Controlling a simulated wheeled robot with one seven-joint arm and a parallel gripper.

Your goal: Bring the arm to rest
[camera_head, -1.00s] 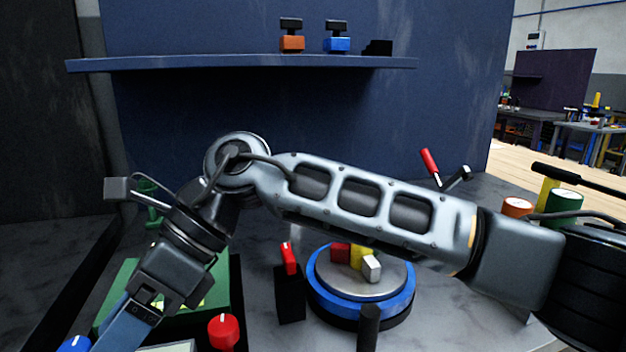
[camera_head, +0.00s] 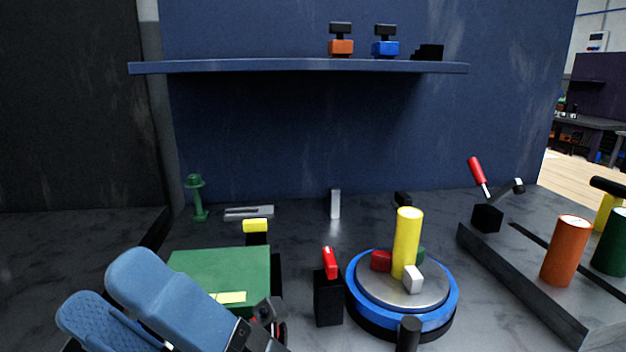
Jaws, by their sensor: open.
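My gripper (camera_head: 100,292) is at the lower left, close to the camera, with its two blue fingers pointing up and left. The fingers are apart and nothing shows between them. It stands in front of the green box (camera_head: 222,272) and covers part of its front left. The rest of my arm is mostly below the picture's edge. The positioner's round plate with a blue rim (camera_head: 448,305) is right of centre, well apart from my gripper. A yellow cylinder (camera_head: 407,240) stands upright on it, among a red block (camera_head: 381,261), a white block (camera_head: 413,280) and a dark green piece.
A black post with a red lever (camera_head: 330,263) stands left of the plate. A red-handled lever (camera_head: 478,172), an orange cylinder (camera_head: 566,250) and a green cylinder (camera_head: 612,243) are at right. A blue shelf (camera_head: 300,67) juts from the back wall. The bench's back middle is fairly clear.

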